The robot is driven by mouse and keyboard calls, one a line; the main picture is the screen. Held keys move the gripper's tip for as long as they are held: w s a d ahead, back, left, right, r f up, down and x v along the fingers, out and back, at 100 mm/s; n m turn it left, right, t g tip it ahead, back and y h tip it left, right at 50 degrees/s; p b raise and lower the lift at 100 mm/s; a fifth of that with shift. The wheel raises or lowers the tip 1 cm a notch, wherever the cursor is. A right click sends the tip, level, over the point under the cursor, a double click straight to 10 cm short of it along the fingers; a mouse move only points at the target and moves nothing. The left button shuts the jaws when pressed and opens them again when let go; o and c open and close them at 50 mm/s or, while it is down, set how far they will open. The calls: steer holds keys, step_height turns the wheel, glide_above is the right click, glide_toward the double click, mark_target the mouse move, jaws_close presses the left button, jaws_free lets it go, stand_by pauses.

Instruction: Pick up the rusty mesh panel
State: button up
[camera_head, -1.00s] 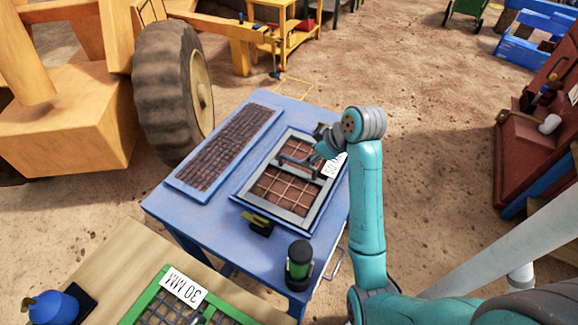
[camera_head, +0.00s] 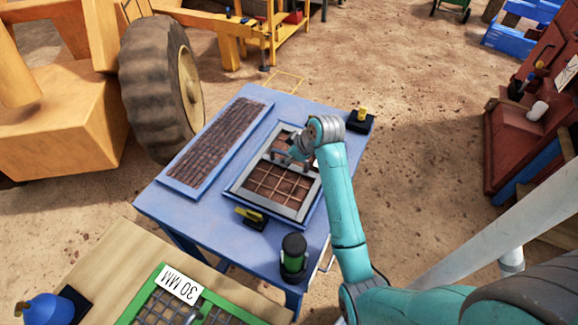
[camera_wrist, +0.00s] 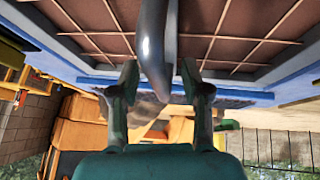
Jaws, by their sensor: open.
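The rusty mesh panel (camera_head: 274,184) lies flat on the blue table, with brown-orange wires in a grey frame and a grey bar handle across its middle. In the wrist view the mesh (camera_wrist: 98,28) fills the top, and the handle (camera_wrist: 156,45) runs between my two fingers. My gripper (camera_head: 297,150) is over the middle of the panel, and in the wrist view its open fingers (camera_wrist: 158,72) stand on either side of the handle. I see a gap between handle and fingers.
A dense slotted panel (camera_head: 217,146) lies left on the blue table (camera_head: 160,206). Yellow-black items stand at the front (camera_head: 250,217) and back right corner (camera_head: 360,119), with a green-black cylinder (camera_head: 293,257) in front. A green-framed screen (camera_head: 155,290) lies on the wooden table (camera_head: 100,262).

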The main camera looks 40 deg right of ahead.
jaws_close()
steer(key=shift+r, duration=0.2)
stand_by(0.4)
